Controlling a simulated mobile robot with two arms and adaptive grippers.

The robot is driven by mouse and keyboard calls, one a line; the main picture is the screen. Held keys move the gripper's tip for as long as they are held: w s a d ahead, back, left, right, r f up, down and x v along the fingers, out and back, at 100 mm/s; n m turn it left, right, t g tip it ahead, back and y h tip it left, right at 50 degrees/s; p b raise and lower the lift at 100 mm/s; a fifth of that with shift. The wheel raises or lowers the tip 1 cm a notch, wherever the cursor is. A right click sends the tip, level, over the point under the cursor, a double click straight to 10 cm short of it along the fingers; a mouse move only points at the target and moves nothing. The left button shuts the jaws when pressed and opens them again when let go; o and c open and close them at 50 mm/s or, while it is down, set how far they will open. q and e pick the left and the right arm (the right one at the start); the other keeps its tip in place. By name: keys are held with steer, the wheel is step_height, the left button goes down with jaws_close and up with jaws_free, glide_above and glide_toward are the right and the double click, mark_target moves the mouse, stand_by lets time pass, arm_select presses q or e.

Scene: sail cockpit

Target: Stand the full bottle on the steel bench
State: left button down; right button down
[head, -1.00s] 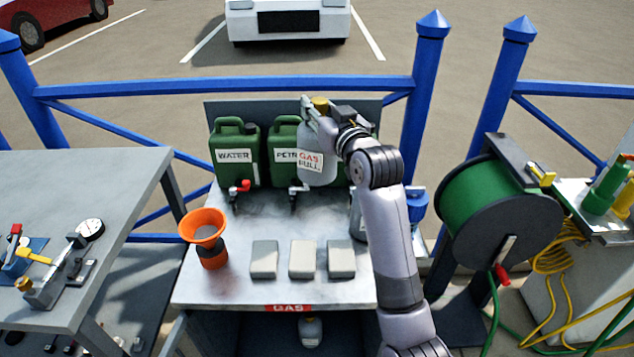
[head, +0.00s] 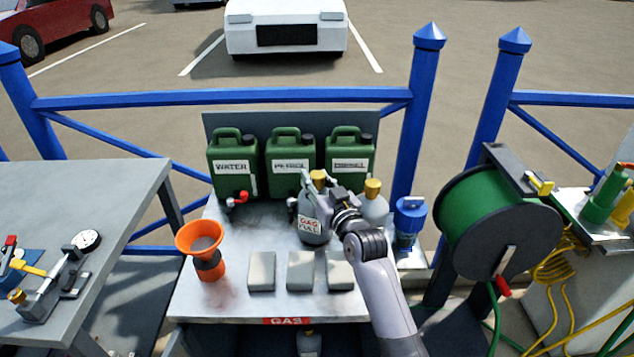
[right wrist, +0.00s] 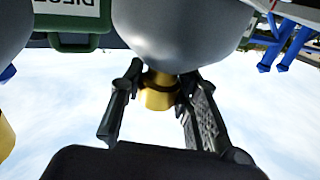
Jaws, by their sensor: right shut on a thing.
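The full bottle (head: 311,229), grey with a red-lettered "GAS FULL" label and a yellow cap, is upright over the steel bench (head: 262,228). My right gripper (head: 325,186) is shut on it at the neck. In the right wrist view the gripper's fingers (right wrist: 155,105) sit either side of the yellow neck, and the grey bottle body (right wrist: 180,35) fills the top. The bottle's base is close to the bench top, behind the grey pads; I cannot tell whether it touches. My left gripper is not in view.
Green jerrycans (head: 232,168) line the bench's back. A second, pale bottle with a yellow cap (head: 373,190) stands right of the held one. An orange funnel (head: 200,240) is at the left, and several grey pads (head: 262,272) lie in front. Bare steel shows left of the bottle.

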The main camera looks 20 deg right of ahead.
steer(key=shift+r, duration=0.15)
steer(key=c, duration=1.6)
jaws_free()
steer(key=shift+f, duration=0.2)
steer(key=o, duration=0.4)
steer(key=shift+s, duration=0.2)
steer(key=s+d, duration=0.1)
steer(key=s, duration=1)
steer(key=shift+s, duration=0.35)
steer(key=shift+d, duration=0.1)
